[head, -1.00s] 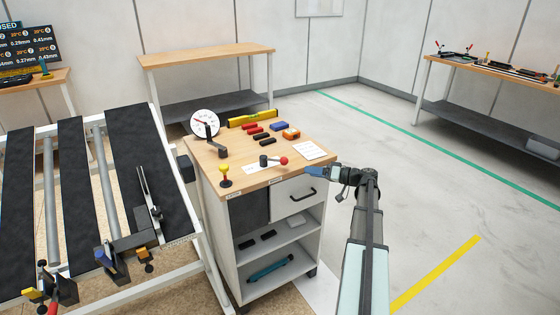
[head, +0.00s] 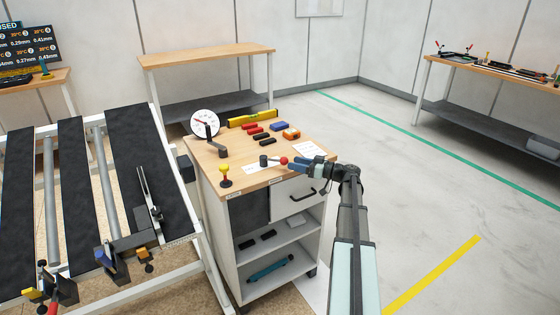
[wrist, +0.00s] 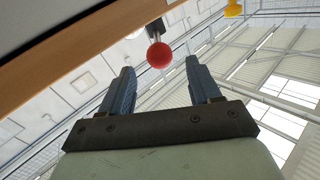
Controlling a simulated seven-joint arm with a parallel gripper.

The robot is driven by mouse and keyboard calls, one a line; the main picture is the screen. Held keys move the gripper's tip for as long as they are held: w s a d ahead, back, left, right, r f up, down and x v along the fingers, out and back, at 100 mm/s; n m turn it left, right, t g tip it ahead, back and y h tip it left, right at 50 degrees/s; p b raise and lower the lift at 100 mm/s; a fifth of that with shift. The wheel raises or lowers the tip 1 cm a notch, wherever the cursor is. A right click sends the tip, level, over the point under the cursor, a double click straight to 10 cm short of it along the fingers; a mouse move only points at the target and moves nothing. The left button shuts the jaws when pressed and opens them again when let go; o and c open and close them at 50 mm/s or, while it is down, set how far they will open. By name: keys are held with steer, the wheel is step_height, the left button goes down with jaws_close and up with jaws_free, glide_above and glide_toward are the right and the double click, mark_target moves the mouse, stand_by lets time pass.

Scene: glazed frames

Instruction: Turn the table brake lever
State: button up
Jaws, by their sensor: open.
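A lever with a red ball knob (head: 283,160) and a dark base (head: 264,161) lies near the front right of the wooden cabinet top. My gripper (head: 295,166) is open, just to the right of the red knob and near the top's edge. In the wrist view the red knob (wrist: 159,55) appears between the open fingertips, at or just beyond them; I cannot tell whether they touch it. The fingers hold nothing that I can see. A yellow knob (head: 225,169) stands upright at the front left corner and also shows in the wrist view (wrist: 233,8).
A slanted frame with black strips (head: 150,165) stands at the left. Floor on the right is free.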

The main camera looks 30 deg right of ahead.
mark_target(280, 160)
steer(key=x, duration=0.7)
steer(key=shift+w+a, duration=0.2)
jaws_close()
stand_by(0.5)
